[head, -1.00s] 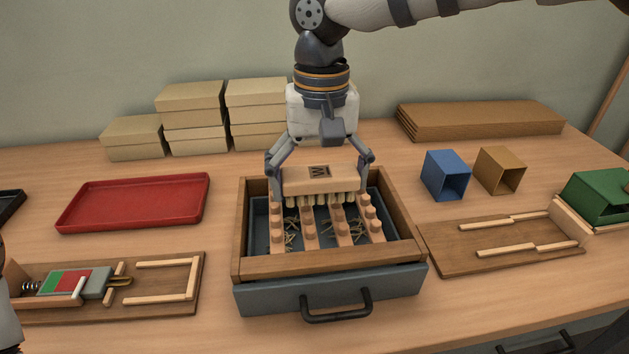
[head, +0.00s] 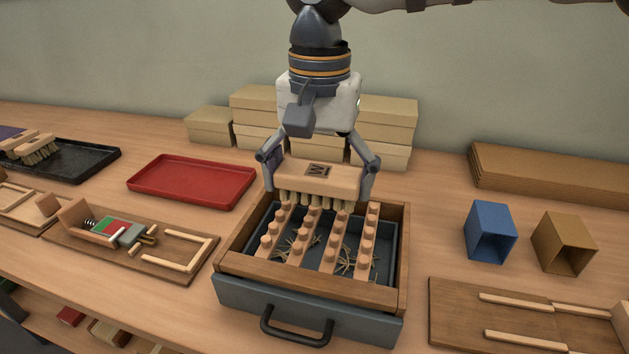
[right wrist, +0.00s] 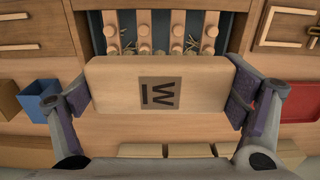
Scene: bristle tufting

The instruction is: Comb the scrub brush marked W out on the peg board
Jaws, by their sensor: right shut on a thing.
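The scrub brush marked W (head: 300,176) is a light wooden block with pale bristle tufts pointing down. My right gripper (head: 318,180) is shut on its two ends and holds it level over the far end of the peg board (head: 327,247). The brush's W mark also shows in the right wrist view (right wrist: 160,93). The peg board has several wooden strips with round pegs over a dark tray, where loose bristles (head: 352,262) lie. Whether the tufts touch the pegs, I cannot tell. My left gripper is not in view.
A red tray (head: 192,182) lies left of the peg board. A black tray (head: 92,160) at far left holds another brush (head: 38,152). Blue (head: 490,232) and brown (head: 563,243) open boxes stand at right. Cardboard boxes (head: 385,125) stand behind the gripper.

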